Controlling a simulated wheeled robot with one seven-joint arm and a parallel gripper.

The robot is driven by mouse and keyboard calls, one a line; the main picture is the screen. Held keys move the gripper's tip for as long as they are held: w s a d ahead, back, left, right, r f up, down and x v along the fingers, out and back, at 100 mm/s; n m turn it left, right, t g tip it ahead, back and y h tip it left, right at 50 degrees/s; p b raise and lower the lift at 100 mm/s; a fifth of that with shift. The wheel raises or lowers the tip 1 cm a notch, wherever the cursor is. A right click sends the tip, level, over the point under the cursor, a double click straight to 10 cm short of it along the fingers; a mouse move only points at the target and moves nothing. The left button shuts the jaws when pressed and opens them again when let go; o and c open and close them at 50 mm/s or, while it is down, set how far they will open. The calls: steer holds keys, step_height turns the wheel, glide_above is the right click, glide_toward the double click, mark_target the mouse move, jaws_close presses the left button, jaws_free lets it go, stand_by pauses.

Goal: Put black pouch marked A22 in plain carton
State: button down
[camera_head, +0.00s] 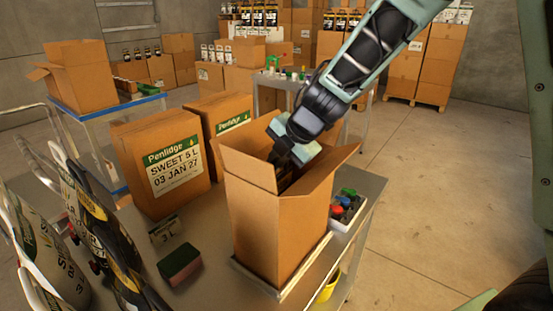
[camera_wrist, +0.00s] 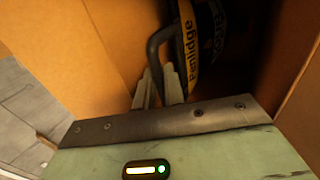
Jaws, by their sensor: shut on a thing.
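The plain carton (camera_head: 275,230) stands upright with its flaps open on the near table. My gripper (camera_head: 286,165) reaches down into its mouth from above. In the wrist view my gripper (camera_wrist: 163,88) is shut on the dark handle of a black pouch (camera_wrist: 212,45) with a yellow Penlidge band. The pouch is inside the carton, between its brown walls (camera_wrist: 105,45). Its lower part is in shadow, so I cannot tell whether it touches the bottom. The A22 mark is not readable.
Two closed Penlidge boxes (camera_head: 165,165) stand behind the carton to the left. Several black and white pouches (camera_head: 95,235) stand at the left. A green and dark red sponge-like block (camera_head: 180,265) lies in front. A white tray of coloured-capped bottles (camera_head: 345,210) sits right of the carton.

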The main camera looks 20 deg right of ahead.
steer(key=c, duration=1.5)
jaws_free()
steer(key=shift+r, duration=0.2)
steer(key=p+v, duration=0.4)
steer(key=v, duration=0.9)
steer(key=shift+w+a, duration=0.2)
